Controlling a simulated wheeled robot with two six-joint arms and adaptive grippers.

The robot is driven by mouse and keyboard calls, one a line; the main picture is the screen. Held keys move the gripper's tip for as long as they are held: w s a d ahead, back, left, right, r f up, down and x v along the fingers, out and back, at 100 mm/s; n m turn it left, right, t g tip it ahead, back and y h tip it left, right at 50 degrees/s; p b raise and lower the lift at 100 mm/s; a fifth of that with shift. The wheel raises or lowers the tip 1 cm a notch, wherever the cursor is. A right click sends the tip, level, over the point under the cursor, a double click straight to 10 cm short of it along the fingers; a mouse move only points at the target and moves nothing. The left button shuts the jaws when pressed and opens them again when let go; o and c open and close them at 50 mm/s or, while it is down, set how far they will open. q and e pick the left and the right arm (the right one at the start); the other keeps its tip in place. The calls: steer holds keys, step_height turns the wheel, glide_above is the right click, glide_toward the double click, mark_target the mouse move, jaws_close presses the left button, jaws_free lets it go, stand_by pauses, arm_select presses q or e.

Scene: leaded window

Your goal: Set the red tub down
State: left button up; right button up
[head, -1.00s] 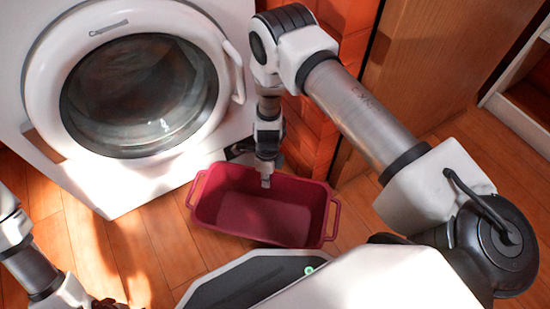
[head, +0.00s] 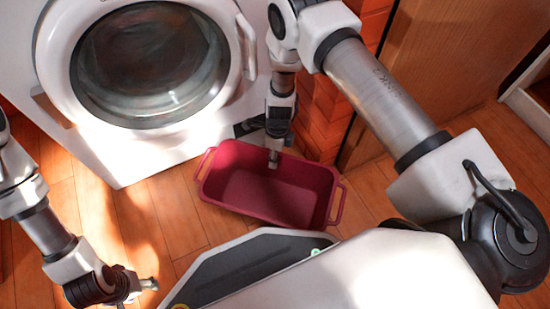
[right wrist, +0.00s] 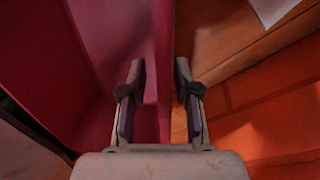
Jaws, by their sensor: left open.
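The red tub (head: 262,205) is a dark red, open rectangular box with a handle at each end, and looks empty. It is just above or on the wooden floor; I cannot tell which. My right gripper (head: 273,158) points down at its far wall. My left gripper (head: 135,288) is at the lower left, open and away from the tub, partly hidden.
A white washing machine (head: 110,160) with its round door shut stands behind and left of the tub. An orange-red wall (head: 322,120) and a wooden panel (head: 440,60) are close behind on the right. Bare floor (head: 160,215) lies left of the tub.

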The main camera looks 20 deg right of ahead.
step_height(320, 180, up, 11)
steer(key=w+d+p, duration=0.1)
steer(key=p, duration=0.5)
steer(key=s+d+n, duration=0.1)
steer(key=s+n, duration=0.6)
steer(key=n, duration=0.1)
steer(key=s+d+n+t+h, duration=0.1)
steer(key=s+n, duration=0.7)
steer(key=n, duration=0.1)
steer(key=s+d+n, duration=0.1)
steer(key=s+n, duration=0.7)
steer(key=n, duration=0.1)
steer(key=shift+s+d+r, duration=0.2)
steer(key=shift+d+r, duration=0.05)
steer(key=shift+d, duration=0.15)
